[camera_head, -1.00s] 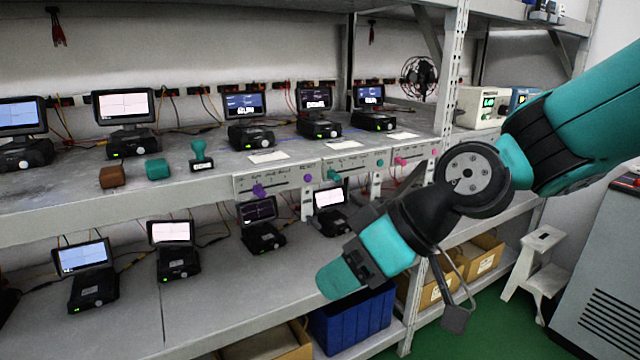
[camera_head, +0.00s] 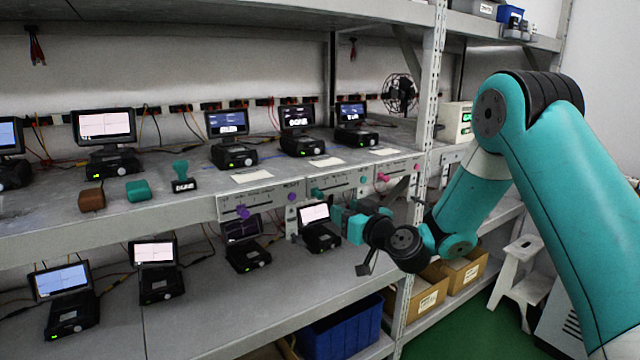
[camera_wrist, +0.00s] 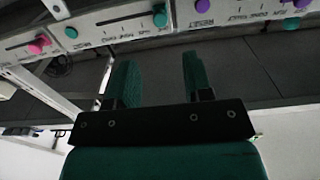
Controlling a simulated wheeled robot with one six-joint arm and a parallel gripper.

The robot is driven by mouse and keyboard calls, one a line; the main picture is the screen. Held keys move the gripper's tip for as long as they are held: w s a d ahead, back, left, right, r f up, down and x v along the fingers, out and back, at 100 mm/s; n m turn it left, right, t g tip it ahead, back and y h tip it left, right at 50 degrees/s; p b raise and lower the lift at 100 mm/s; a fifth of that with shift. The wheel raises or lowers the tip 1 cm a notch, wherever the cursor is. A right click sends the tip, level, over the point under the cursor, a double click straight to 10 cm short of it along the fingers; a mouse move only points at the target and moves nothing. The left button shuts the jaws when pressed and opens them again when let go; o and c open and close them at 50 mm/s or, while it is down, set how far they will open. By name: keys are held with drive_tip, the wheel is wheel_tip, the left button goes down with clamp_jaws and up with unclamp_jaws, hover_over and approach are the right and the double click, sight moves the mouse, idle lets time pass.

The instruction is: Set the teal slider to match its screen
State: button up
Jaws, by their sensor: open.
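The teal slider knob (camera_head: 317,193) sits near the left end of its slot on the middle panel (camera_head: 340,186) at the upper shelf's front edge. In the wrist view the teal slider knob (camera_wrist: 160,18) shows at the top, beyond my fingers. A teal button (camera_head: 363,180) is on the same panel. A dark screen (camera_head: 297,115) with pale marks stands above and behind this panel; its text is too small to read. My gripper (camera_wrist: 158,75) is open and empty, its two green fingers apart, short of the panel and not visibly touching it.
A purple slider knob (camera_head: 243,212) is on the left panel and a pink slider knob (camera_head: 383,177) on the right one. A shelf upright (camera_head: 425,150) stands right of the panels. Lower-shelf devices, including a white screen (camera_head: 314,213), are close to my gripper.

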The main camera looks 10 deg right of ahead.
sight(321, 195)
drive_tip(key=p+x, duration=0.5)
drive_tip(key=x, duration=0.6)
drive_tip(key=shift+w+a, duration=0.1)
drive_tip(key=shift+w, duration=0.1)
drive_tip(key=shift+c, duration=0.2)
